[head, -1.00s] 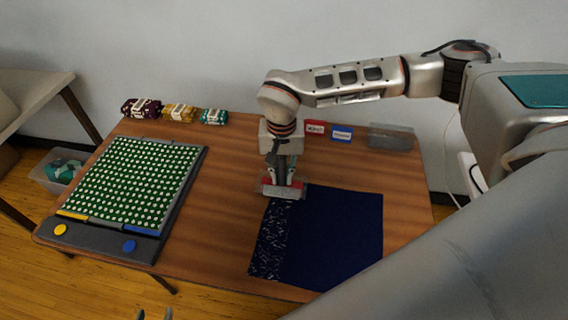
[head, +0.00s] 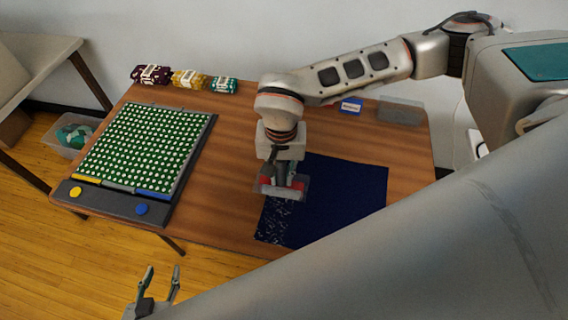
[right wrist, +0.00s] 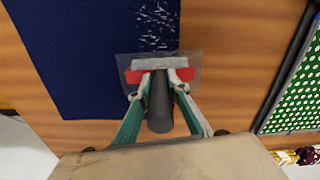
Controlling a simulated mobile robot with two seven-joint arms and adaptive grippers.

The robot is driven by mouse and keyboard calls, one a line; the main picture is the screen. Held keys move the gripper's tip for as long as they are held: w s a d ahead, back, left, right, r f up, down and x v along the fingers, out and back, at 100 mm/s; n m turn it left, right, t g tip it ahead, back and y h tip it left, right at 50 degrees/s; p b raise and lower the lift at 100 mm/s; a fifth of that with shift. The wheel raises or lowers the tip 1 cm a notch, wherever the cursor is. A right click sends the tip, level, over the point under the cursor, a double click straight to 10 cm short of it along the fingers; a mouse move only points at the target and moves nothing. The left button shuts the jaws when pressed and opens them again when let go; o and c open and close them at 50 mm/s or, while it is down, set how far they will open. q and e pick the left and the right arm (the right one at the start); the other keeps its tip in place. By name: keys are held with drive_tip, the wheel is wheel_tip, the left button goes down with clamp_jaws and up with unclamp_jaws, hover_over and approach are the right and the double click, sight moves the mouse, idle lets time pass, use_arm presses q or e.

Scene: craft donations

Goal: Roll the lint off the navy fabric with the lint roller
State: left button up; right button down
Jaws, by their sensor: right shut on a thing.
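The navy fabric (head: 345,195) lies flat on the wooden table (head: 225,215). White lint (head: 275,225) marks a strip along its left side, in front of the roller; it also shows in the right wrist view (right wrist: 155,25). My right gripper (head: 283,180) is shut on the dark handle (right wrist: 160,108) of the lint roller (head: 280,192). The pale roller head, with red ends, is over the lint strip; exact contact is hard to tell. The arm hides part of the strip behind it. My left gripper (head: 160,280) is open and empty, low in front of the table.
A green dotted board (head: 140,150) in a grey frame lies on the left. Purple (head: 150,75), yellow (head: 188,79) and teal (head: 224,85) bundles lie at the back left. A blue card (head: 350,106) and a clear tray (head: 400,112) stand at the back right.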

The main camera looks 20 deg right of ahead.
drive_tip(key=s+a, duration=0.1)
drive_tip(key=s, duration=0.1)
drive_tip(key=s+a, duration=0.2)
drive_tip(key=shift+s, duration=0.1)
drive_tip(key=s+a, duration=0.2)
drive_tip(key=shift+s+f+b, duration=0.1)
drive_tip(key=shift+s+b, duration=0.2)
drive_tip(key=shift+b, duration=0.1)
drive_tip(key=shift+s+a+b, duration=0.3)
drive_tip(key=shift+s+a, duration=0.6)
drive_tip(key=shift+s, duration=0.25)
drive_tip(key=shift+s+a+b, duration=0.25)
drive_tip(key=shift+s+a, duration=0.6)
drive_tip(key=shift+s, duration=0.25)
wheel_tip(320, 180, up, 14)
drive_tip(key=p, duration=0.5)
